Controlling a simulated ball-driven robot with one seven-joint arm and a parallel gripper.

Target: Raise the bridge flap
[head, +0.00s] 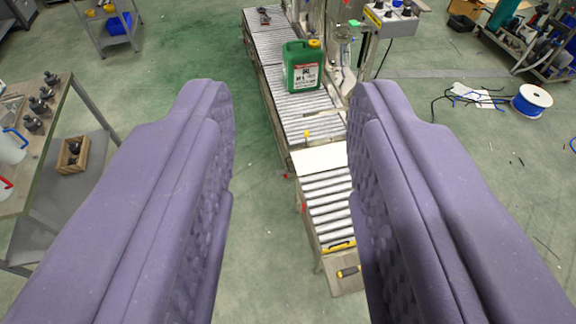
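My gripper (288,95) has two padded purple fingers, spread wide apart with nothing between them. Beyond and below the fingers runs a roller conveyor (268,42). A pale flat plate (319,158) lies across it, level with the rollers. A short roller section (327,200) follows on the near side and lies flat, in line with the conveyor. A yellow strip (341,245) marks its near end. I cannot tell for sure which of these parts is the bridge flap. The right finger hides part of the section's right side. Neither finger appears to touch the conveyor.
A green jerrycan (302,68) stands on the far rollers. A workbench (40,150) with bottles is at left. A cable reel (532,100) and loose cables are at right. Green floor beside the conveyor is clear.

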